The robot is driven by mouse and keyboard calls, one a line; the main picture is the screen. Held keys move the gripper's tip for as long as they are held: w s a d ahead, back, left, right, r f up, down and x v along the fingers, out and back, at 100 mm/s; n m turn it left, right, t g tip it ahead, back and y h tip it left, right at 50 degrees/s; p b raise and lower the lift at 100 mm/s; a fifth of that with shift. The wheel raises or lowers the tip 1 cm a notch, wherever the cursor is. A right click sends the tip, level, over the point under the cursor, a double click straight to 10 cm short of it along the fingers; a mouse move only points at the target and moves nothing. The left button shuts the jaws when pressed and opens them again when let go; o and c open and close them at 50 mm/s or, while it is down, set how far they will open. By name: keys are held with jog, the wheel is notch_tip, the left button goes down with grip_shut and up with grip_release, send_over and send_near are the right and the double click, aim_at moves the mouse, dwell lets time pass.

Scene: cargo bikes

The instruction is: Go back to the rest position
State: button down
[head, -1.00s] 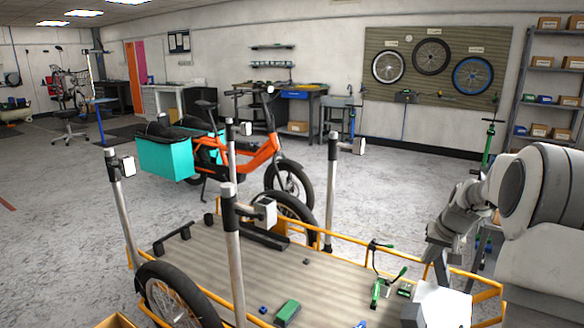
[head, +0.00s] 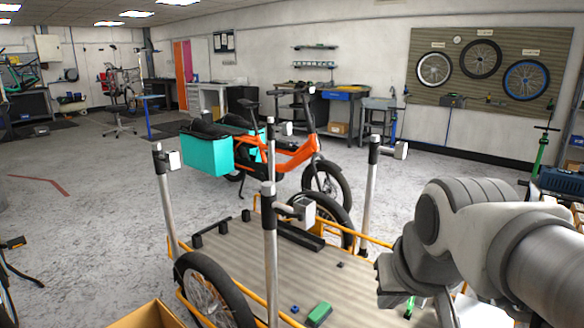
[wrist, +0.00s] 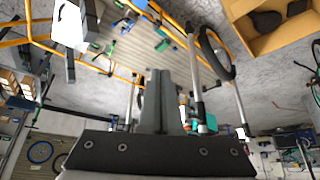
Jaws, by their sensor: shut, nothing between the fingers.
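My gripper (wrist: 163,100) shows in the wrist view as two dark fingers pressed together, with nothing between them. In the head view my arm reaches in from the right, bent over the right part of the cargo bike's deck, and the gripper itself is hidden. The cargo bike's wooden deck (head: 262,262) has yellow rails, grey upright posts and a black front wheel (head: 207,292). A green block (head: 319,313) and a small blue piece (head: 295,309) lie on the deck. In the wrist view the deck (wrist: 135,52) appears upside down.
Tall posts (head: 270,250) with grey clamps rise from the deck close to my arm. An orange bike (head: 290,152) with teal bags (head: 207,157) stands behind. A cardboard box (head: 150,314) is at the lower left, also in the wrist view (wrist: 270,28). Open floor lies at left.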

jog(key=s+f, duration=0.4)
jog(key=s, duration=0.2)
notch_tip(320, 180, up, 24)
jog(key=p, duration=2.3)
jog(key=shift+a+n, duration=0.3)
jog(key=shift+f, duration=0.15)
